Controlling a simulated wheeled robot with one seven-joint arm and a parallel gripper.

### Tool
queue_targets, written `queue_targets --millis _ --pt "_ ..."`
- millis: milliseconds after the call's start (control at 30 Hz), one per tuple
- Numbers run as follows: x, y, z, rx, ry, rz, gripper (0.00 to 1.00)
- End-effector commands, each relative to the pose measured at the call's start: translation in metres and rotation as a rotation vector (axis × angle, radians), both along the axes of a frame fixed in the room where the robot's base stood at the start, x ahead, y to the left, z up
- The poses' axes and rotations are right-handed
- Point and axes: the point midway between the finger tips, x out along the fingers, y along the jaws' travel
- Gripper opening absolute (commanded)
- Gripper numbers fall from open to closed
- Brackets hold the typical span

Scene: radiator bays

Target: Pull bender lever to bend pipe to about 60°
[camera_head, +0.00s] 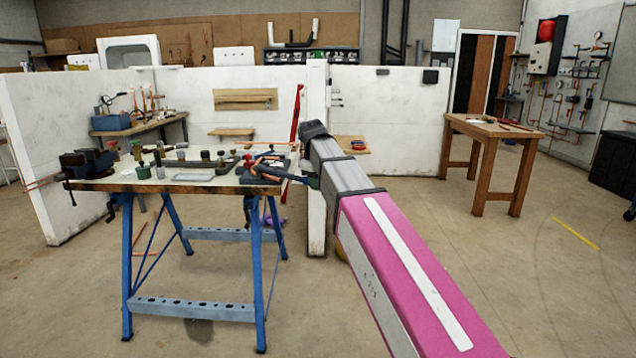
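The pipe bender (262,170) sits at the right end of the blue-legged workbench (110,184). Its dark lever (290,177) slants out to the right, toward my arm. A thin copper-coloured pipe (275,143) runs roughly level just above and behind the bender; I cannot tell whether it sits in the bender or how far it is bent. My pink and grey arm reaches from the lower right up to the bench's right end. My gripper is mostly or wholly hidden behind the arm, near the lever's outer end. Whether it touches the lever is not clear.
A vise (82,163) and several fittings crowd the bench top. White partitions (388,118) stand behind, with a red upright piece (296,115) against one. A wooden table (490,127) stands at the right. The floor between bench and table is open.

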Motion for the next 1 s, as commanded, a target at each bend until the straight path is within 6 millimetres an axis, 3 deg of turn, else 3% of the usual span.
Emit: queue_targets --millis 167,433,767,800,833,867,1000 --pt "0.006 -0.005 0.0 0.0 0.001 0.016 0.0" --pt "0.03 -0.029 0.001 0.0 -0.001 0.117 0.0" --pt "0.033 -0.032 0.001 -0.003 -0.004 0.133 0.0" --pt "0.033 -0.032 0.001 -0.003 -0.004 0.133 0.41" --pt "0.033 -0.032 0.001 -0.003 -0.004 0.132 0.51" --pt "0.033 -0.032 0.001 -0.003 -0.004 0.131 0.57" --pt "0.033 -0.032 0.0 -0.004 -0.003 0.129 0.57"
